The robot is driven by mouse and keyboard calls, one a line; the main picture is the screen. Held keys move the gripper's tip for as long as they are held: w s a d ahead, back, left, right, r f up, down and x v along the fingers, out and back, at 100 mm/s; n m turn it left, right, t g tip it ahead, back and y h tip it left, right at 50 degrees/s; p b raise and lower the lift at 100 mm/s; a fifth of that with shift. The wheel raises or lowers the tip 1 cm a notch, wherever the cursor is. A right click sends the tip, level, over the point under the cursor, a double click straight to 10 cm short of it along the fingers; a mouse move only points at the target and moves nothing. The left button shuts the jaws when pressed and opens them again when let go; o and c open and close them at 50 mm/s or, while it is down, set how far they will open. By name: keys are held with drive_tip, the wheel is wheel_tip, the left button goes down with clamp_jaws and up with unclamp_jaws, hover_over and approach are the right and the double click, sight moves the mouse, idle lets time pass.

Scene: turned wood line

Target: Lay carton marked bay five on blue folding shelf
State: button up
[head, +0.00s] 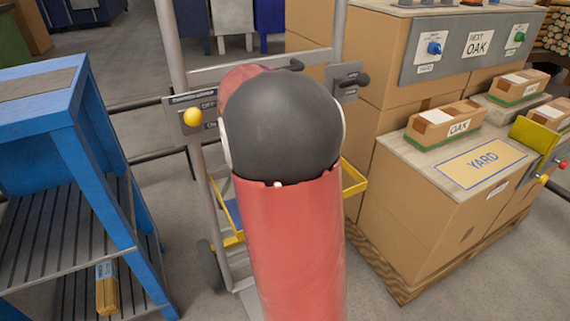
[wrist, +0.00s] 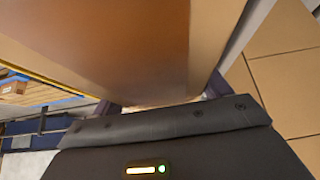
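My gripper (wrist: 160,103) is shut on a brown carton (wrist: 120,45), which fills the top of the wrist view close to the camera. Its dark fingers show at either side of the carton's lower end. No marking is readable on it, so I cannot tell whether it is the bay five one. In the head view my red and black arm hides the gripper and the carton. Behind my arm, a blue panel with a yellow rim (head: 355,178) sits low on an upright metal frame; it may be the blue folding shelf. Most of it is hidden.
A blue stand with slatted shelves (head: 75,105) is at left, with a small carton (head: 107,288) on a lower slat. A yellow knob (head: 193,117) is on the metal frame.

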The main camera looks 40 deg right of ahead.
drive_tip(key=o, duration=0.4)
drive_tip(key=shift+c, duration=0.2)
drive_tip(key=v, duration=0.7)
drive_tip(key=shift+a+r, duration=0.15)
drive_tip(key=shift+r, duration=0.2)
